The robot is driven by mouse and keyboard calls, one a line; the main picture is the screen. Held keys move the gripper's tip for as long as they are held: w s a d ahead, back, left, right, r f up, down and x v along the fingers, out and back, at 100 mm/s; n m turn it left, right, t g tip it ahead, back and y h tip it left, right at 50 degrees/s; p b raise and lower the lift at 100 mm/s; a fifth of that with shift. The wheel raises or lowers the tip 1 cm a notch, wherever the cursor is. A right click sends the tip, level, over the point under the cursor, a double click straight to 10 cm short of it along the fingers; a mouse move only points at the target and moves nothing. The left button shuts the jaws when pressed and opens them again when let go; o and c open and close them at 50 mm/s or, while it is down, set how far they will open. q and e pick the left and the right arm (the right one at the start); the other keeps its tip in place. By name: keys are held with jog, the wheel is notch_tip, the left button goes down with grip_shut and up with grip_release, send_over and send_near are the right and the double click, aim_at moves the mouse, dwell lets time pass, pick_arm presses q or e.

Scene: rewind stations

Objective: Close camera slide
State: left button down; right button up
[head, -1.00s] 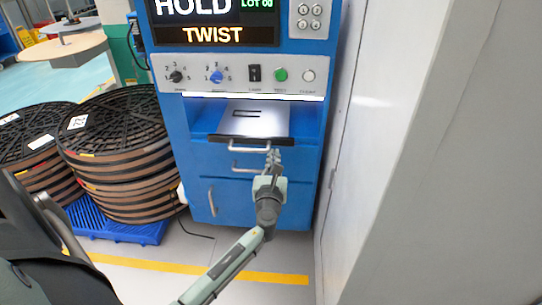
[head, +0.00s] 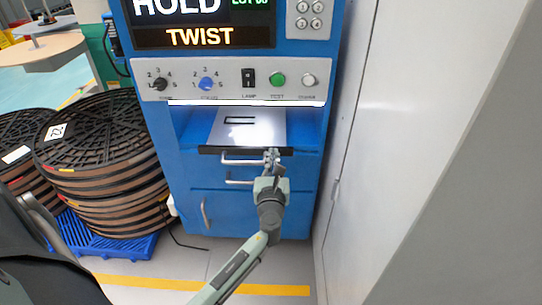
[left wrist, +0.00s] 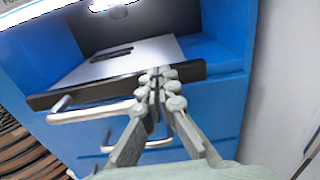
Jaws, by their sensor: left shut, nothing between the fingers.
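The camera slide (head: 255,136) is a flat silver plate with a dark slot, pulled part way out of the lit opening in the blue machine. Its black front edge (head: 220,150) carries a metal bar handle (head: 236,161). In the left wrist view the plate (left wrist: 120,60) and handle (left wrist: 85,114) also show. My left gripper (head: 272,153) is shut and empty. Its fingertips (left wrist: 160,78) are at the slide's front edge, towards its right part, right of the handle's middle. I cannot tell whether they touch it. My right gripper is not in view.
The panel (head: 235,79) above has knobs, a switch and buttons. A second handle (head: 237,182) and a lower door (head: 235,213) lie below the slide. Stacked black reels (head: 100,150) stand on a blue pallet (head: 125,243) at left. A grey wall (head: 390,130) is close on the right.

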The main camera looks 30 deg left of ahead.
aim_at(273, 145)
pick_arm(q)
jog(key=shift+w, duration=0.1)
dwell(0.3)
jog(key=x, duration=0.5)
jog(key=shift+w+a, duration=0.1)
jog(key=shift+a, duration=0.05)
jog(key=shift+a+r, duration=0.1)
jog(key=shift+r, duration=0.05)
jog(key=v, duration=1.2)
jog(key=s+a+f+n+g+h, duration=0.25)
jog(key=s+f+n+g, duration=0.55)
jog(key=s+f+n, duration=0.65)
jog(key=s+d+f+n+g+h, duration=0.4)
jog(key=s+d+f+n, duration=0.3)
jog(key=n, duration=0.6)
jog(key=shift+s+f+n+h, duration=0.3)
jog(key=shift+s+n+h, duration=0.05)
jog(key=shift+s+h, duration=0.3)
